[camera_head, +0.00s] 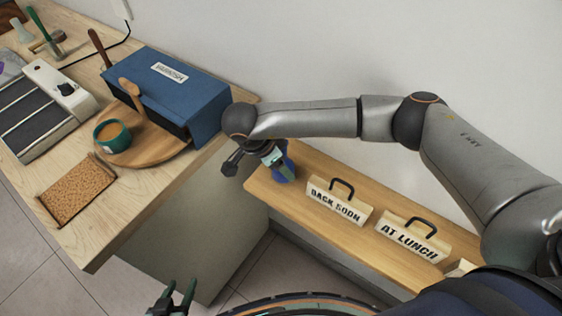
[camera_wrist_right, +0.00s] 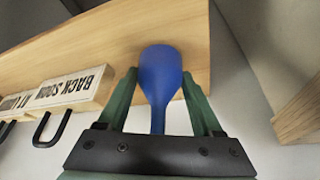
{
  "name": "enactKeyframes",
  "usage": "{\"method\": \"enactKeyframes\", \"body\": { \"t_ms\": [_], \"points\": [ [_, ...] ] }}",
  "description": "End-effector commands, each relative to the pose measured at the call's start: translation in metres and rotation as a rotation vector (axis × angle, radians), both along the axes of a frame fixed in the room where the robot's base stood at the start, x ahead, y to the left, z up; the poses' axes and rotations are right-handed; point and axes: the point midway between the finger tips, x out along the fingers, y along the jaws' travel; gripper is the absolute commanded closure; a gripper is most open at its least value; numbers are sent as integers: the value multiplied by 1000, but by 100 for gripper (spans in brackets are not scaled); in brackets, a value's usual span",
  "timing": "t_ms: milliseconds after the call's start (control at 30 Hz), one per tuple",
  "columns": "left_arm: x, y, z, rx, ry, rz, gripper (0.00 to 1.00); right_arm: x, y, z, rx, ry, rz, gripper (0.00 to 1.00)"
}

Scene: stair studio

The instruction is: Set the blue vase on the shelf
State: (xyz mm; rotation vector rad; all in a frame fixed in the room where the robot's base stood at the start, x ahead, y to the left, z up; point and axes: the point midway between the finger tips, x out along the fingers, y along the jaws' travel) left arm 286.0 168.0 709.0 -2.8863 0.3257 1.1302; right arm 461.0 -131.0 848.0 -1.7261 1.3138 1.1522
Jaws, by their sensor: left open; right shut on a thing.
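The blue vase (camera_head: 287,173) is at the left end of the wooden shelf (camera_head: 290,205). My right gripper (camera_head: 273,158) is shut on it, and the gripper hides part of it. In the right wrist view the vase (camera_wrist_right: 160,72) sits between the two green fingers, with the shelf (camera_wrist_right: 110,40) behind it. I cannot tell whether its base touches the shelf or is slightly above it. My left gripper (camera_head: 176,296) is open and empty at the bottom of the head view, in front of the workbench.
On the shelf stand a "BACK SOON" sign (camera_head: 338,201) and an "AT LUNCH" sign (camera_head: 412,240), both with black handles. The workbench (camera_head: 130,205) at left holds a blue varnish box (camera_head: 185,90), a round board (camera_head: 160,148) and a teal cup (camera_head: 113,136). The wall rises behind the shelf.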

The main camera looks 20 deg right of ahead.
Motion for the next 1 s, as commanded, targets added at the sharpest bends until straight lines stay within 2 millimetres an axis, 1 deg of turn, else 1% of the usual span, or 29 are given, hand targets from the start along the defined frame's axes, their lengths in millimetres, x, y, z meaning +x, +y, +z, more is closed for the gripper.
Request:
{"method": "enactKeyframes", "body": {
  "t_ms": [167,267,300,500,533,833,933,1000],
  "points": [
    [0,0,-1,0,0,0,50,0,0,0,0,-1,0,100],
    [0,0,-5,0,0,0,50,0,0,-4,0,-1,0,100],
    [0,0,-3,0,0,0,50,0,0,-2,0,0,0,28],
    [0,0,-2,0,0,0,50,0,0,-2,0,0,0,6],
    [0,0,-2,0,0,0,50,0,0,-2,0,0,0,3],
    [0,0,0,0,0,0,50,0,0,1,0,0,-1,3],
    [0,0,-1,0,-1,0,50,0,4,8,1,-3,1,3],
    [0,0,-2,0,-1,0,50,-1,8,18,2,-5,1,3]
  ]
}}
